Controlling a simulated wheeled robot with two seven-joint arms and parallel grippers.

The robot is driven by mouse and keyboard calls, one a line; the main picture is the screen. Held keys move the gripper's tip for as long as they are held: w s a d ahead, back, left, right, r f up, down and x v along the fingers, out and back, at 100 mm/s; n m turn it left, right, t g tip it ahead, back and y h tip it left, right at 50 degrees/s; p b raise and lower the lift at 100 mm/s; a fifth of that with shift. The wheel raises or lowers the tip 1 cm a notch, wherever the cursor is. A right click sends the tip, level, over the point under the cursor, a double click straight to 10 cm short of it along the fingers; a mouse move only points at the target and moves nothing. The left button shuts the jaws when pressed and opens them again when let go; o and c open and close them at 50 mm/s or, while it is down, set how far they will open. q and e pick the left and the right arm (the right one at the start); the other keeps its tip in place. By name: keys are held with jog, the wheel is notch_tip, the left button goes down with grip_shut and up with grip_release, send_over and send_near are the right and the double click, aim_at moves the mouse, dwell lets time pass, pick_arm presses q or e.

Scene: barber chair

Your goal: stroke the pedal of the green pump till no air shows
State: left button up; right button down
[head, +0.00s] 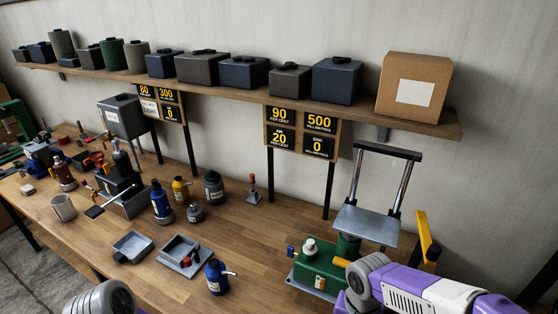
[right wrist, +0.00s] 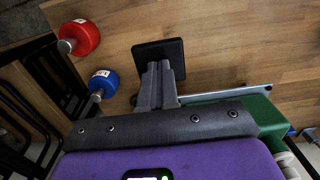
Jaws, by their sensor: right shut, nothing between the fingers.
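The green pump (head: 322,270) stands at the right front of the bench in the head view; its green body (right wrist: 268,120) also shows in the right wrist view. A grey rod (right wrist: 228,92) runs from it towards a black square pad (right wrist: 150,52), which looks like its pedal. My right gripper (right wrist: 158,68) is shut and empty, its fingertips over the pad; I cannot tell whether they touch it. The head view hides the pad and this gripper. The board (head: 301,130) behind the pump reads 90 per cent, 500 millimetres, 20 per cent, 0 millimetres. My left gripper is out of view.
A press frame (head: 367,222) and a yellow upright part (head: 428,237) stand by the pump. A blue bottle (head: 216,279) and trays (head: 163,262) lie left. Red (right wrist: 84,38) and blue (right wrist: 104,83) items show left in the wrist view.

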dwell(0.6)
notch_tip(320, 180, down, 6)
jog(key=b, duration=0.5)
notch_tip(320, 180, up, 6)
jog(key=p, duration=0.5)
jog(key=shift+r, duration=0.15)
jog(key=shift+f, duration=0.25)
jog(key=f+b, duration=0.1)
jog(key=f, duration=0.1)
jog(key=f+b, duration=0.1)
jog(key=b, duration=0.1)
jog(key=f+b, duration=0.2)
jog(key=shift+w+d+f, duration=0.2)
jog(key=shift+w+f, duration=0.1)
jog(key=r+p, duration=0.1)
jog(key=r, duration=0.1)
jog(key=r+p, duration=0.4)
jog(key=shift+s+a, duration=0.2)
jog(key=shift+s, duration=0.1)
jog(key=shift+f, duration=0.2)
